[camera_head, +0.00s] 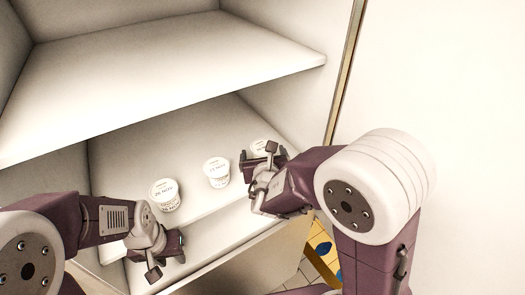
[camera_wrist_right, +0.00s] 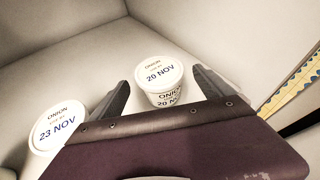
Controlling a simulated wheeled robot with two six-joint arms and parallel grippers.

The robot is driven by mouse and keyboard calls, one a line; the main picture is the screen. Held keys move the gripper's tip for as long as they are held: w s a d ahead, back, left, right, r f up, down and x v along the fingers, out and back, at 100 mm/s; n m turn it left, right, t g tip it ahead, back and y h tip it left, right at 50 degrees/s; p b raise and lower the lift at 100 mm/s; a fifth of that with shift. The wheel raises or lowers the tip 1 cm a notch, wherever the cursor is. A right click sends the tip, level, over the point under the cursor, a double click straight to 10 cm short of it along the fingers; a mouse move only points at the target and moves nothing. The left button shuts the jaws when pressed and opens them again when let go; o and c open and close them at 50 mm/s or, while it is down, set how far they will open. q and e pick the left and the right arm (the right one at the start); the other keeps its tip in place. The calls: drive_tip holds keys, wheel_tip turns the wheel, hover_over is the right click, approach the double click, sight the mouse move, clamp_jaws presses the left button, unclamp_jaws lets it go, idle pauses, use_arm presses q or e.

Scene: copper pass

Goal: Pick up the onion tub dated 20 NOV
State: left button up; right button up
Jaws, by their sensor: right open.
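The onion tub dated 20 NOV (camera_wrist_right: 160,76) is a white tub with a printed lid. In the right wrist view it stands upright between the two open fingers of my right gripper (camera_wrist_right: 159,84), with a gap on each side. In the head view the same tub (camera_head: 261,146) is the rightmost on the lower shelf, partly hidden behind my right gripper (camera_head: 257,156). My left gripper (camera_head: 163,258) is low at the left, in front of the shelf, away from the tubs; its finger opening is unclear.
An onion tub dated 23 NOV (camera_wrist_right: 56,125) stands to the left, also in the head view (camera_head: 216,170). Another tub (camera_head: 164,192) stands further left. An upper shelf (camera_head: 180,65) overhangs. The cabinet's side wall (camera_head: 300,105) is close on the right.

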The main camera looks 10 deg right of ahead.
sight(262, 145)
use_arm(q)
drive_tip(key=shift+s+a, duration=0.1)
drive_tip(key=shift+s, duration=0.2)
use_arm(e)
drive_tip(key=shift+w+f, duration=0.2)
drive_tip(key=shift+w, duration=0.25)
drive_tip(key=x, duration=0.5)
drive_tip(key=shift+w+d+r+p, duration=0.1)
drive_tip(key=shift+w+d+p, duration=0.05)
drive_tip(key=shift+w+p, duration=0.25)
drive_tip(key=shift+s, duration=0.1)
drive_tip(key=shift+c, duration=1.2)
drive_tip(key=c, duration=1.4)
drive_tip(key=shift+o, duration=0.2)
wheel_tip(262, 145, up, 10)
drive_tip(key=shift+r+p, duration=0.1)
drive_tip(key=shift+p, duration=0.5)
use_arm(q)
drive_tip(key=shift+w+r, duration=0.1)
drive_tip(key=shift+r, duration=0.75)
